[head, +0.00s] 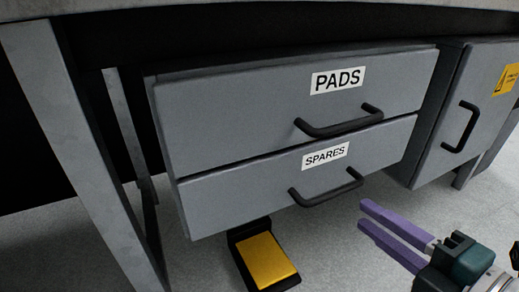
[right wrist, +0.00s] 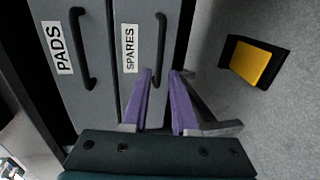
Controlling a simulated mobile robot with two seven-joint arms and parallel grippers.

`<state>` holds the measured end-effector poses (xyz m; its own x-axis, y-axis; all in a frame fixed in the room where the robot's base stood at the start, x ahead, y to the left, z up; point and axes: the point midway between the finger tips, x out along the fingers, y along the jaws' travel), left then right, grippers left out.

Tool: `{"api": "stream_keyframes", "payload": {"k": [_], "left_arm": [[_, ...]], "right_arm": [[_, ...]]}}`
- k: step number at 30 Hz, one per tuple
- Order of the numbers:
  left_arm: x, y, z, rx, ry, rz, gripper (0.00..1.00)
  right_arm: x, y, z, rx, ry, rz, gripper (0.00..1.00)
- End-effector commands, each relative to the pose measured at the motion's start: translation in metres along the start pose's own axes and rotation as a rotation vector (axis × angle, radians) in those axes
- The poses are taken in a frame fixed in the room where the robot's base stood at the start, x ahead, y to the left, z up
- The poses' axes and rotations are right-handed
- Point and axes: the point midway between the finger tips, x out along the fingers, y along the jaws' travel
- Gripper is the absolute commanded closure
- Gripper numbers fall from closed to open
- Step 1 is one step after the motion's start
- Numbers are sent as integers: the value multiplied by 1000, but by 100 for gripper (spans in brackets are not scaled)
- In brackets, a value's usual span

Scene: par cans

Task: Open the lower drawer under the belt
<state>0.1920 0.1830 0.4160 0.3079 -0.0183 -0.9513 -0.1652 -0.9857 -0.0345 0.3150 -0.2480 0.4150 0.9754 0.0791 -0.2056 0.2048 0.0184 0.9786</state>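The lower drawer (head: 235,198) is grey, labelled SPARES, with a black bar handle (head: 327,190). It looks shut, its front level with the upper drawer. My right gripper (head: 362,215) has purple fingers and is just right of and below this handle in the head view, apart from it. My left gripper is not in view.
The upper drawer (head: 220,115), labelled PADS, has its own handle (head: 340,122) close above. A cabinet door (head: 445,150) with a handle is at right. A yellow-topped black pedal (head: 266,260) is on the floor below. A metal leg (head: 80,150) stands at left.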

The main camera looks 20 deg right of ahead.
Motion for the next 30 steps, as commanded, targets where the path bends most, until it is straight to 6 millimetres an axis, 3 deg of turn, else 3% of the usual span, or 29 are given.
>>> {"api": "stream_keyframes", "payload": {"k": [9,13,25,30], "left_arm": [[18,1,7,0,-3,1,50],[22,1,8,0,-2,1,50],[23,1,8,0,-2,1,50],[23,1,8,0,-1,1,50]], "right_arm": [[61,0,1,-4,-1,3,73],[78,0,1,-1,-1,2,73],[88,2,1,0,-3,0,73],[88,1,1,0,-3,0,91]]}}
